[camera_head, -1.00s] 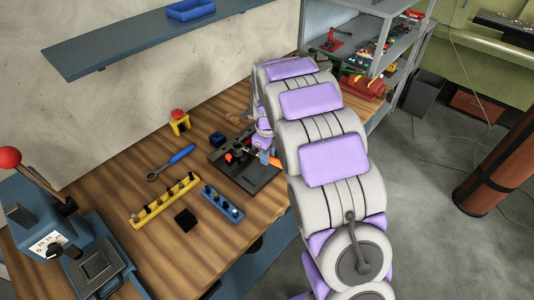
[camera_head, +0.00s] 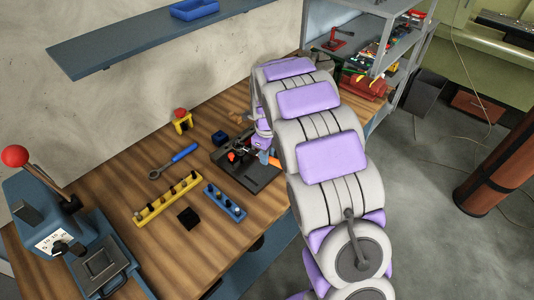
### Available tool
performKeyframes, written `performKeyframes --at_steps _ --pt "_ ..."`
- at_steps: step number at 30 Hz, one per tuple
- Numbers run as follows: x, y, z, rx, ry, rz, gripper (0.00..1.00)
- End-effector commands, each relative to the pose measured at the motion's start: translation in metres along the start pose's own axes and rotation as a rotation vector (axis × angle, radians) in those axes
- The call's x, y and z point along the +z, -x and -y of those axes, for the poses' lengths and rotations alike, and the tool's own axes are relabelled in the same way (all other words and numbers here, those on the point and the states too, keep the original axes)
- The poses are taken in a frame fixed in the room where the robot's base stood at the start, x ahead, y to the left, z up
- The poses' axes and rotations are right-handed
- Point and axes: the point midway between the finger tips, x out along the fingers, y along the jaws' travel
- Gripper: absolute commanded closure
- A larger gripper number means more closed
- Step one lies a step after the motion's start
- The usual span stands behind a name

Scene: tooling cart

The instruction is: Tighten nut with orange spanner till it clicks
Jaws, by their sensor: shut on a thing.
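The orange spanner (camera_head: 274,161) shows only as a short orange piece beside my gripper (camera_head: 261,142), over the dark fixture plate. My gripper is mostly hidden behind my arm and is shut on the spanner. The dark fixture (camera_head: 249,171) lies flat on the wooden bench, with a red knob (camera_head: 232,157) on it. The nut and the spanner's jaw are too small or hidden, so I cannot tell whether the spanner sits around the nut.
A blue-handled spanner (camera_head: 174,161) lies left of the fixture. A yellow rack (camera_head: 167,199), a blue rack (camera_head: 224,203) and a black block (camera_head: 188,218) stand in front. A blue press (camera_head: 55,230) is at the left. A shelf (camera_head: 180,33) hangs above.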

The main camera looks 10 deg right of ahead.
Motion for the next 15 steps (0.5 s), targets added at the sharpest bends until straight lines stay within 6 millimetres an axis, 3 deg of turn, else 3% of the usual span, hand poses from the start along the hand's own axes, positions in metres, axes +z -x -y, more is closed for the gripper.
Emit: performKeyframes --at_steps 15 --pt "-0.0022 -0.0082 0.0019 0.0 0.0 0.0 1.0"
